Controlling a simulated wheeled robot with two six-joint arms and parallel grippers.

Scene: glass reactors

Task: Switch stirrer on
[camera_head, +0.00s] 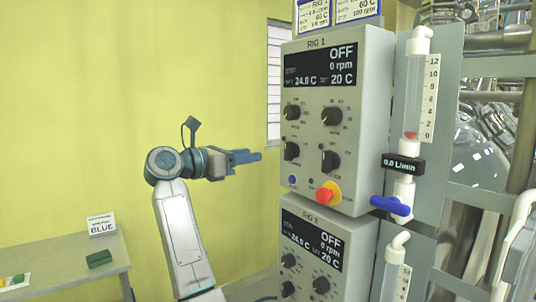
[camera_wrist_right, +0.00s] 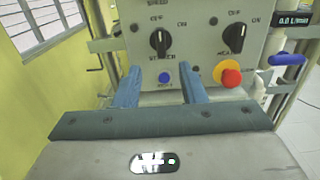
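The stirrer knob (camera_head: 291,151) is a black rotary switch at the lower left of the grey RIG 1 control box (camera_head: 372,100). In the right wrist view the stirrer knob (camera_wrist_right: 160,41) has its white mark upright, towards OFF; ON is to its upper right. The RIG 1 display (camera_head: 320,66) reads OFF, 0 rpm. My right gripper (camera_head: 258,156) points at the box from the left, short of it. In the wrist view my right gripper (camera_wrist_right: 162,72) has its blue fingers apart with nothing held, below the stirrer knob. My left gripper is out of view.
A heater knob (camera_wrist_right: 233,38) sits to the right of the stirrer knob. Below are a blue button (camera_wrist_right: 165,77) and a red-and-yellow stop button (camera_wrist_right: 230,78). A flow meter with a blue valve handle (camera_head: 390,205) stands right of the box. A second RIG box (camera_head: 330,225) is underneath.

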